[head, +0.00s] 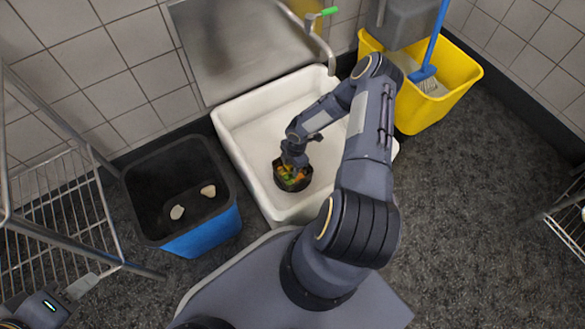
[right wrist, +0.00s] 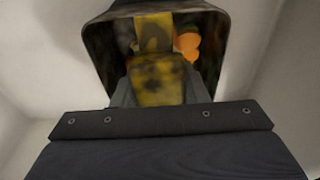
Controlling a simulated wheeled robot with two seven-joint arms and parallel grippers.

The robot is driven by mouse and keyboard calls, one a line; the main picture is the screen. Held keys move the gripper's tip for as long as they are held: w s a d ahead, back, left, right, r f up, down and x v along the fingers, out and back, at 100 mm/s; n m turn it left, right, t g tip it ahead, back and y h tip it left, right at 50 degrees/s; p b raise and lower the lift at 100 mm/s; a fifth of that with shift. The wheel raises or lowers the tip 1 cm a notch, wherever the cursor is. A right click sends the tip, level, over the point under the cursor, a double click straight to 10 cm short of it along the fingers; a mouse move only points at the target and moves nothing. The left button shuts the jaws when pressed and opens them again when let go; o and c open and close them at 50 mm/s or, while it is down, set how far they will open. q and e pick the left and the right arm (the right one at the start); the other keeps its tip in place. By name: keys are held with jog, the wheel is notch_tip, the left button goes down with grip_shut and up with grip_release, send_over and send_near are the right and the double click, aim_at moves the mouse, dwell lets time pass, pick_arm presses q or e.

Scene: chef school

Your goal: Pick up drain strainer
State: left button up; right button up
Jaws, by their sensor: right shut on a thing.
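Exactly which part is gripped is unclear. My left gripper (head: 82,286) is at the lower left of the head view, away from the sink; its opening is unclear.
The white sink (head: 240,118) has a tap (head: 318,35) at the back. A blue bin (head: 205,235) with two pale scraps stands to its left. A yellow mop bucket (head: 455,75) with a blue brush is at right. Wire racks (head: 60,215) stand at left and far right.

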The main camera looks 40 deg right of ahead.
jog(key=shift+r, duration=0.1)
notch_tip(320, 180, up, 10)
jog(key=p, duration=0.5)
jog(key=shift+r, duration=0.25)
notch_tip(320, 180, up, 7)
jog(key=p, duration=0.5)
jog(key=w+a+r+m+t+h+b, duration=0.1)
jog(key=w+a+r+m+b, duration=0.2)
jog(key=w+a+r+m, duration=0.55)
jog(key=w+a+r+m+b, duration=0.3)
jog(key=a+r+m, duration=0.4)
jog(key=r, duration=0.4)
jog(key=s+r+p, duration=0.4)
jog(key=r+p, duration=1.1)
jog(key=p, duration=0.2)
jog(key=s+d+r+m+p, duration=0.1)
jog(key=s+r+p, duration=0.3)
jog(key=r+p, duration=1.2)
jog(key=shift+p, duration=0.9)
jog(key=shift+s, duration=0.1)
